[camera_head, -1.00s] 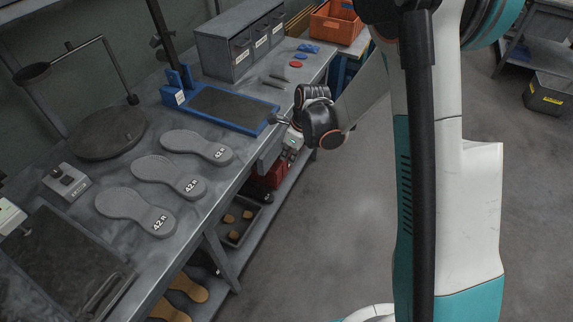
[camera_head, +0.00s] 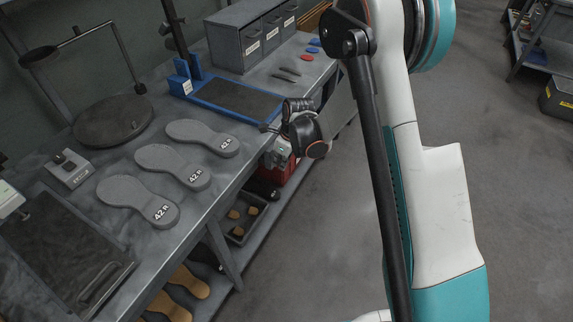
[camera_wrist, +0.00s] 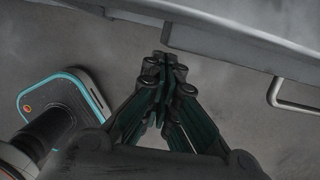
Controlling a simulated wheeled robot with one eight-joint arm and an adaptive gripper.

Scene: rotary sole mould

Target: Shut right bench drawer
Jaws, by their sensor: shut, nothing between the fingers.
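My gripper (camera_head: 268,128) is at the bench's front edge in the head view, with its fingers pointing left towards the bench. In the wrist view my gripper (camera_wrist: 164,62) has its dark fingers together and holds nothing. A grey drawer front (camera_wrist: 235,57) lies beyond and to the right of the fingertips under the bench edge. Its pale U-shaped handle (camera_wrist: 282,98) is at the right of that view, apart from the fingers. My wrist and arm hide much of the drawer area in the head view, so how far the drawer stands out is unclear.
The bench (camera_head: 210,195) carries grey soles (camera_head: 172,165), a blue-framed tray (camera_head: 235,97) and a grey drawer cabinet (camera_head: 250,40). A red crate (camera_head: 272,176) and a dark bin (camera_head: 243,232) sit below. The floor (camera_head: 320,240) right of the bench is clear.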

